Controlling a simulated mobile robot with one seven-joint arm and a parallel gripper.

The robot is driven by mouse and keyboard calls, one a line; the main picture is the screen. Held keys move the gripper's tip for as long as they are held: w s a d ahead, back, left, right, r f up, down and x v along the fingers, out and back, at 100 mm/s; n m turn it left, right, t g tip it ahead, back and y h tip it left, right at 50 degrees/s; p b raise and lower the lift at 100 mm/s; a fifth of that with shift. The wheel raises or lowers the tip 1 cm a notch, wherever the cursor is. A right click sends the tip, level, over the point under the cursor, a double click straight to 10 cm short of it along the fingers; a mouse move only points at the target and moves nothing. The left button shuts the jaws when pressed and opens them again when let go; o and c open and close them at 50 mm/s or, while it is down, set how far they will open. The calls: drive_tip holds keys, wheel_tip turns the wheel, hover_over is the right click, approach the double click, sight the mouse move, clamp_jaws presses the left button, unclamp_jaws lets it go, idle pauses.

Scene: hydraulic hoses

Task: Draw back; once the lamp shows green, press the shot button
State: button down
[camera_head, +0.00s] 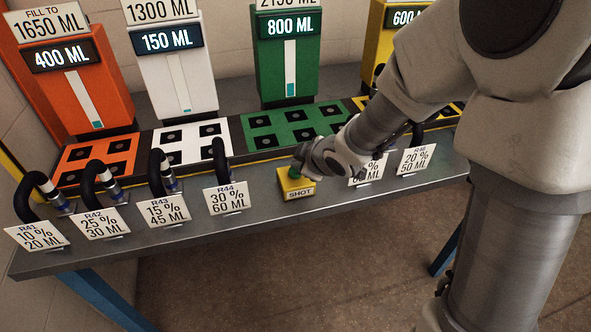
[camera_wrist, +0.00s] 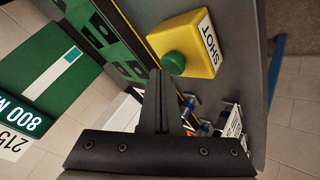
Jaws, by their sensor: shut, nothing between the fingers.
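The yellow shot box (camera_head: 296,184) with its SHOT label stands at the bench's front, right of the R44 tag. Its round green button (camera_wrist: 173,63) faces up in the wrist view; in the head view only a bit of green shows beside my gripper (camera_head: 299,164). My gripper is shut and empty, with its fingertips (camera_wrist: 160,74) close beside the button; I cannot tell whether they touch it. I cannot make out a lamp in either view. The orange tank (camera_head: 72,78) reads 400 ML, the white tank (camera_head: 172,70) 150 ML, the green tank (camera_head: 289,52) 800 ML.
Black hoses, one at R41 (camera_head: 27,198), hook up along the bench (camera_head: 146,237) behind their tags. Coloured plates with black sockets lie before the tanks. A yellow tank (camera_head: 385,39) reading 600 stands partly behind my arm. Tags right of the box are close to my gripper.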

drive_tip(key=shift+f+b, duration=0.4)
drive_tip(key=shift+f, duration=0.1)
drive_tip(key=shift+r, duration=0.15)
idle(0.3)
drive_tip(key=shift+r+p, duration=0.8)
drive_tip(key=shift+p, duration=0.15)
wheel_tip(320, 180, up, 5)
drive_tip(key=p, duration=0.5)
drive_tip(key=shift+r, duration=0.1)
idle(0.4)
